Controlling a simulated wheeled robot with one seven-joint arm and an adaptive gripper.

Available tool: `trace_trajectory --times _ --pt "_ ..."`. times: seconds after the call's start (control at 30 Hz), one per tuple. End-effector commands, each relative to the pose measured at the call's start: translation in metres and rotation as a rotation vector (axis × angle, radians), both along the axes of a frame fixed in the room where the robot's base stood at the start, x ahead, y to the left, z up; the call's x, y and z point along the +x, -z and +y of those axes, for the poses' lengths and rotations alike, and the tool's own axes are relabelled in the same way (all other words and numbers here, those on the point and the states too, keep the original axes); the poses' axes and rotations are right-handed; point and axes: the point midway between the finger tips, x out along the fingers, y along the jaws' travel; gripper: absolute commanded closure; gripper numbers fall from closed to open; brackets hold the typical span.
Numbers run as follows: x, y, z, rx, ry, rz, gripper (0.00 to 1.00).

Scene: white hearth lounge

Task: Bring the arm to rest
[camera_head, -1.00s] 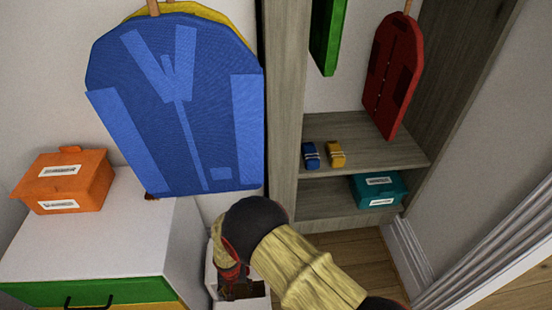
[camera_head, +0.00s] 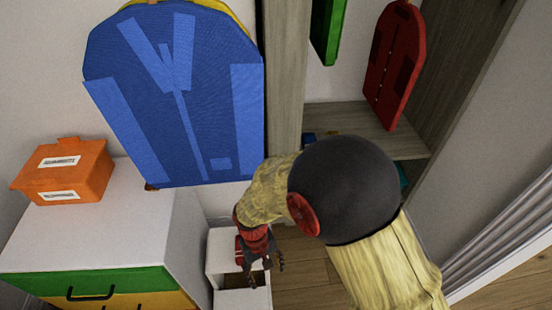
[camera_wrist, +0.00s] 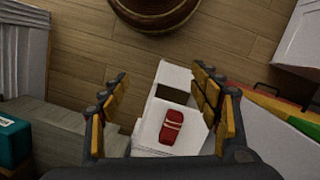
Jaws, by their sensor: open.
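My gripper (camera_head: 262,262) hangs over the low white box by the cabinet in the head view, with my arm bent across the middle of the picture. In the wrist view my gripper (camera_wrist: 168,105) shows its two yellow-padded fingers spread wide apart, with nothing held between them. Below and between the fingers, a red bundle with a pale band (camera_wrist: 171,127) lies on the white box (camera_wrist: 150,140). The box has a dark opening beside the bundle. In the head view the box (camera_head: 228,238) is partly covered by my gripper.
A blue jacket (camera_head: 180,100) hangs above a white cabinet (camera_head: 90,235) bearing an orange box (camera_head: 62,170). A wooden shelf unit (camera_head: 375,128) with a red garment (camera_head: 393,70) stands right. A round brown basket (camera_wrist: 153,12) sits on the wood floor (camera_wrist: 75,45).

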Motion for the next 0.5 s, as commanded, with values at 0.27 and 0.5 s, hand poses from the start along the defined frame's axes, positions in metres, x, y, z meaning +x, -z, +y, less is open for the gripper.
trace_trajectory --times 0.27,0.5 --pt "-0.003 -0.137 -0.071 0.082 0.053 -0.110 0.37" --pt "-0.026 -0.221 -0.131 0.140 0.149 -0.264 0.37"
